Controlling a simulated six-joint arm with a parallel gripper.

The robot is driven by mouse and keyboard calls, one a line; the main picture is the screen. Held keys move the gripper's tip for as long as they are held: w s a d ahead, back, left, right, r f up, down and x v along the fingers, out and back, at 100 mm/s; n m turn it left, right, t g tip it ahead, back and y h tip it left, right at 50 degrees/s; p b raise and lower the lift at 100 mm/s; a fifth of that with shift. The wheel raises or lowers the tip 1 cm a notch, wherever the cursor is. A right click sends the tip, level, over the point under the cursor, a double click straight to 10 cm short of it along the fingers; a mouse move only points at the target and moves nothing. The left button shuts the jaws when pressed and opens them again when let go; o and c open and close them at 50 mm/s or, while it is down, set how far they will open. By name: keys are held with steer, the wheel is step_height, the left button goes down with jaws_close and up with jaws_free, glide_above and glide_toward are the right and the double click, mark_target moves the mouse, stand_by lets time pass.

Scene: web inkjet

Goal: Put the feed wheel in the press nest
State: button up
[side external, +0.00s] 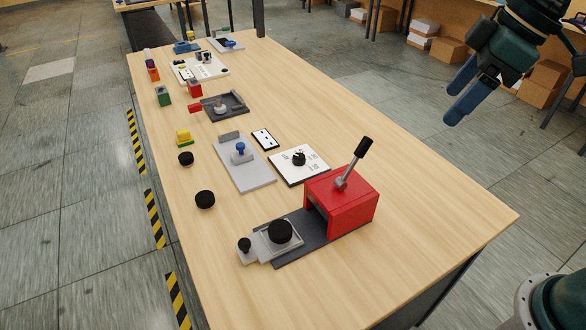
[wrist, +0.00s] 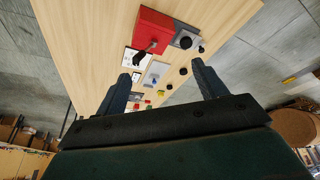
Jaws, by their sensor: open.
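The red press (side external: 342,203) with its black-tipped lever (side external: 355,160) stands at the near end of the table. A pale slide plate (side external: 262,246) sticks out of its front on a dark base. A black round piece (side external: 281,231) sits on that plate; the nest under it is hidden. Two loose black wheels, one nearer (side external: 205,199) and one farther (side external: 186,159), lie on the wood left of the press. I cannot tell which is the feed wheel. My gripper (side external: 452,102) is open and empty, high off the table's right side. The wrist view also shows the press (wrist: 153,30).
A grey plate with a blue knob (side external: 240,150) and a white dial panel (side external: 299,166) lie beyond the press. Several fixtures and coloured blocks fill the far end. The table's right side is clear.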

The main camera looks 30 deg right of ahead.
steer(key=s+d+f+m+t+h, duration=0.1)
steer(key=s+d+f+m, duration=0.1)
steer(key=s, duration=0.4)
steer(key=s+d+f+m+t+h, duration=0.1)
steer(key=s+d+f+m, duration=0.1)
steer(key=s+d+m, duration=0.3)
steer(key=shift+s, duration=0.5)
